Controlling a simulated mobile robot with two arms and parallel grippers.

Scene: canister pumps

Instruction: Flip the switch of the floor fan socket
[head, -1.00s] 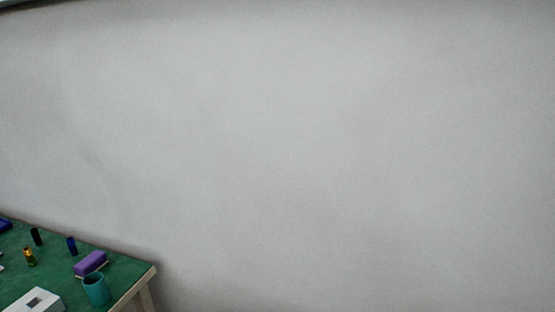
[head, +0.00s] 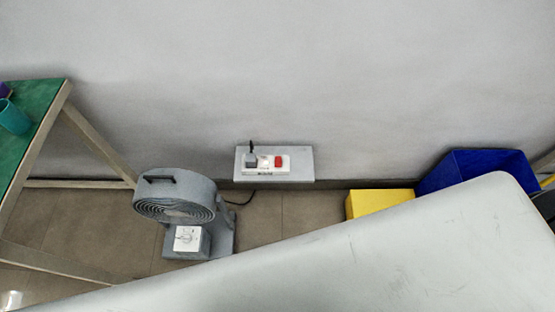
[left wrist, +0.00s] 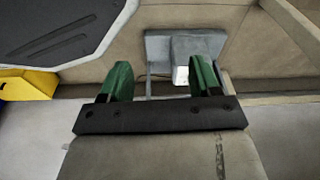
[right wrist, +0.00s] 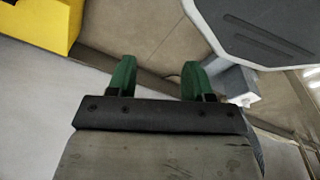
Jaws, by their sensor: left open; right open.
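The wall socket (head: 266,171) is a white strip on a grey board low on the wall in the head view. A dark grey plug (head: 251,160) sits at its left, and a red switch (head: 278,162) at its right. The switch's position is too small to tell. The grey floor fan (head: 176,190) stands on the floor left of the socket, with a dark cord behind it. My left gripper (left wrist: 160,78) is open and empty, with a grey and white part, apparently the fan's base, beyond it. My right gripper (right wrist: 158,79) is open and empty. Neither gripper shows in the head view.
A green-topped table (head: 36,118) with a teal cup (head: 14,117) stands at the left. A yellow box (head: 372,202) and a blue bin (head: 478,166) stand along the wall at the right. A large pale surface (head: 360,255) hides the foreground. Floor shows below the socket.

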